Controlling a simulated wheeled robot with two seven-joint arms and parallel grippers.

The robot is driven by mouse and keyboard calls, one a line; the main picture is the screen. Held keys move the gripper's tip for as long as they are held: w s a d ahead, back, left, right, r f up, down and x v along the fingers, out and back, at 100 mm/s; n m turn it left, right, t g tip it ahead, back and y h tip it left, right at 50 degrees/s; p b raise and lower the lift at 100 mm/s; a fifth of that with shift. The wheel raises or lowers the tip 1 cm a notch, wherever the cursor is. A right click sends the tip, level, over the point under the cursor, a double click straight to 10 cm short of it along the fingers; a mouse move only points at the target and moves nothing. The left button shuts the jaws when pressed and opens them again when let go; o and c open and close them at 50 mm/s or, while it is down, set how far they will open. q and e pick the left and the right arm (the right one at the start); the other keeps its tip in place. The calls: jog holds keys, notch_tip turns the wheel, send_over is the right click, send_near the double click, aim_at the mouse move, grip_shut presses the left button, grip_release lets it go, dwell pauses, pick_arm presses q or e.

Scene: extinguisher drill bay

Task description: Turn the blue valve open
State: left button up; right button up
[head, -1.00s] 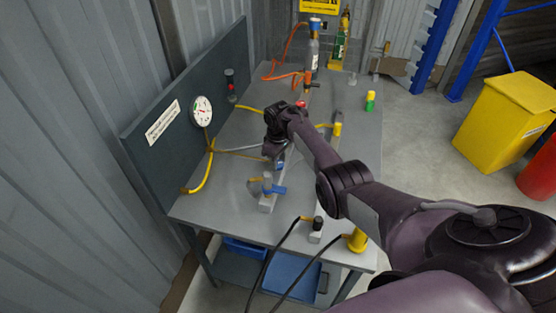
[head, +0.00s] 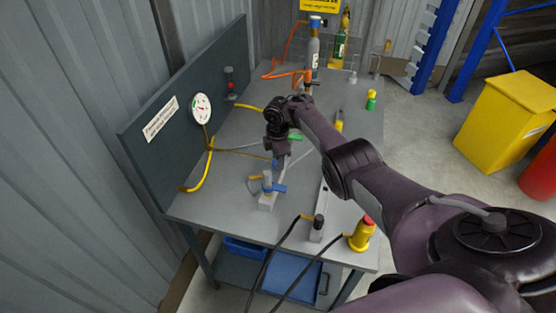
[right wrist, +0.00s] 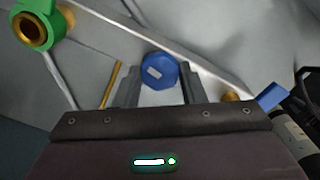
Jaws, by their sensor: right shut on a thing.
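The blue valve (head: 279,188) is on a grey block on the bench, near the front in the head view. My right gripper (head: 278,170) reaches down from above at its far side. In the right wrist view, a blue faceted piece (right wrist: 160,71) with a pale label sits between the two fingers of my right gripper (right wrist: 158,92), which is shut on it. A separate blue tab (right wrist: 272,97) shows at the right of that view. The fingertip contact is too small to make out in the head view. My left gripper is not in view.
A green fitting (head: 295,137) is just beyond my gripper; in the wrist view it is a green ring (right wrist: 40,26) with brass inside. A round gauge (head: 200,108) is on the back panel. Yellow hose (head: 200,178) and black cables lie nearby.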

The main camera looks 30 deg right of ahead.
jog(key=shift+n+b, duration=0.35)
jog(key=shift+n, duration=0.75)
jog(key=o, duration=1)
notch_tip(320, 180, up, 8)
jog(key=shift+f+p, duration=0.1)
jog(key=shift+p, duration=0.6)
